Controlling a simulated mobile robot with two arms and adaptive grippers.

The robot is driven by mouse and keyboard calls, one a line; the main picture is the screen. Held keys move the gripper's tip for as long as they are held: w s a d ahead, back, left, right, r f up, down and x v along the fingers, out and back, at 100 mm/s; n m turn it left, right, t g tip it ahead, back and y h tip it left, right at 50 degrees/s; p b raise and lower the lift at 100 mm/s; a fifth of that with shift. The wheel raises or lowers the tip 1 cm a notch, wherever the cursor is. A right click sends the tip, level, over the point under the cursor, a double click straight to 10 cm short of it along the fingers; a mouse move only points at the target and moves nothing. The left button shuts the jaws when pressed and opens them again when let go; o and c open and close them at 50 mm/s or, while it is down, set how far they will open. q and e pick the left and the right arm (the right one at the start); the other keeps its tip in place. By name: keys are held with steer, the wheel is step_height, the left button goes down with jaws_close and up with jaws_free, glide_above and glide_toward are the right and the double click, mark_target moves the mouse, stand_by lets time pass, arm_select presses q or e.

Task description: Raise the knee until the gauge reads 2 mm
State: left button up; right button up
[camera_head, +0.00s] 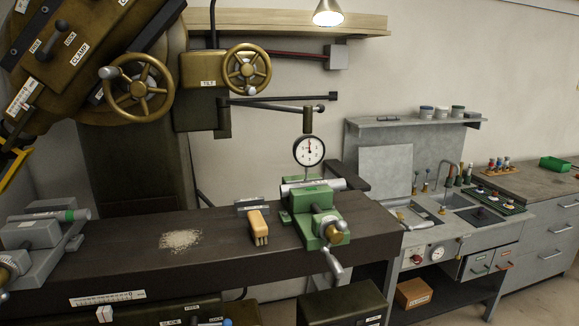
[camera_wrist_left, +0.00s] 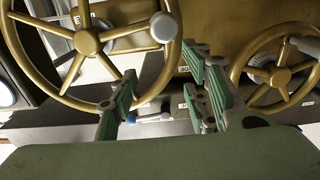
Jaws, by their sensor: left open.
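The dial gauge (camera_head: 309,151) hangs on a rod above the green vise (camera_head: 318,215). Its needle points nearly straight up; the scale is too small to read. My left gripper (camera_wrist_left: 162,85) shows only in the left wrist view. It is open, green pads apart, with nothing between them. A brass handwheel (camera_wrist_left: 87,42) with a grey knob is close beyond its left finger; I cannot tell whether they touch. My right gripper is not in view.
A second handwheel (camera_wrist_left: 275,68) is at the right in the wrist view. A brush (camera_head: 258,226) and metal chips (camera_head: 180,239) lie on the table; a grey vise (camera_head: 35,245) stands at left. Two upper handwheels (camera_head: 139,88) (camera_head: 246,68) and a grey workbench (camera_head: 440,225) flank the gauge.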

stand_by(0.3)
arm_select(q)
steer(key=p+v, duration=0.1)
steer(key=v, duration=0.6)
steer(key=shift+s+p, duration=0.25)
steer(key=shift+p, duration=0.1)
steer(key=shift+d, duration=0.1)
steer(key=s+d+f+m+g+h, duration=0.1)
steer(key=s+f+m+g+h, duration=0.3)
steer(key=f, duration=0.6)
steer(key=s+d+f+n+g, duration=0.15)
steer(key=s+f, duration=0.35)
steer(key=f, duration=0.5)
steer(key=s+d+f+m+g+h, duration=0.1)
steer(key=s+f+m+g+h, duration=0.3)
steer(key=f, duration=0.6)
steer(key=s+a+f+g+y, duration=0.1)
steer(key=s+a+f+g, duration=0.1)
steer(key=s, duration=0.5)
steer(key=s+a+f+g+y, duration=0.1)
steer(key=s+a+f+g, duration=0.1)
steer(key=s+a+f, duration=0.2)
steer(key=s+a+f+n+g+y, duration=0.1)
steer(key=s+a+f+g, duration=0.2)
steer(key=s, duration=0.6)
steer(key=shift+s+a+f+b, duration=0.3)
steer(key=shift+f+b, duration=0.15)
steer(key=shift+f, duration=0.3)
